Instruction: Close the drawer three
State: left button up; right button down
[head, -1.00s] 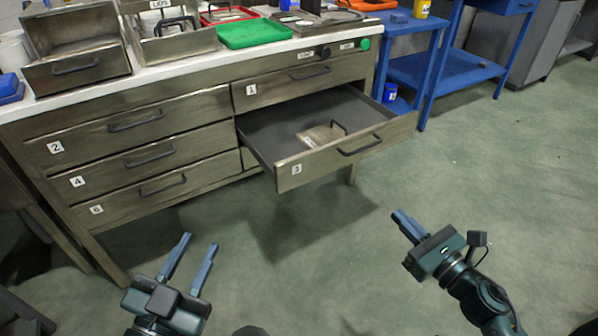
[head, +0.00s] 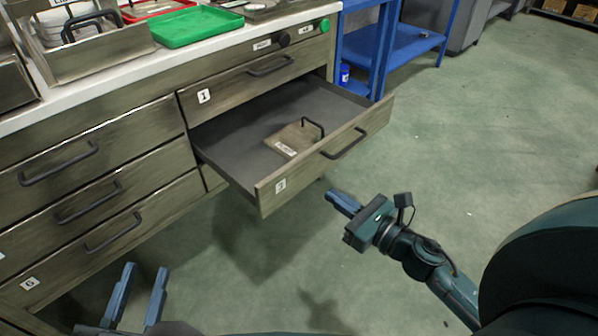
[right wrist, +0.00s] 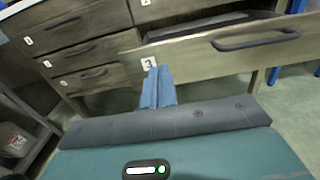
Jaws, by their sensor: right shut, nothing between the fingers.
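Drawer three (head: 327,156) is pulled far out of the wooden cabinet, with a dark bar handle (head: 344,143) on its front. A flat wooden piece with a dark handle (head: 296,137) lies inside it. My right gripper (head: 343,201) is shut and empty, just in front of and below the drawer front, apart from it in the head view. In the right wrist view its fingers (right wrist: 158,88) overlap the lower left of the drawer front (right wrist: 215,62) near the label 3; contact cannot be told. My left gripper (head: 140,296) is open and empty, low at the left over the floor.
Drawer one (head: 250,78) above is shut, as are the left column's drawers (head: 92,208). A green tray (head: 197,27) sits on the white counter. A blue shelf unit (head: 372,50) stands right of the cabinet. The floor (head: 480,150) to the right is clear.

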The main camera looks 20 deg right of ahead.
aim_at(291, 167)
pick_arm(q)
jog(key=shift+w, duration=0.1)
pick_arm(e)
jog(key=x, duration=1)
jog(key=shift+w+a, duration=0.1)
jog(key=shift+w, duration=0.1)
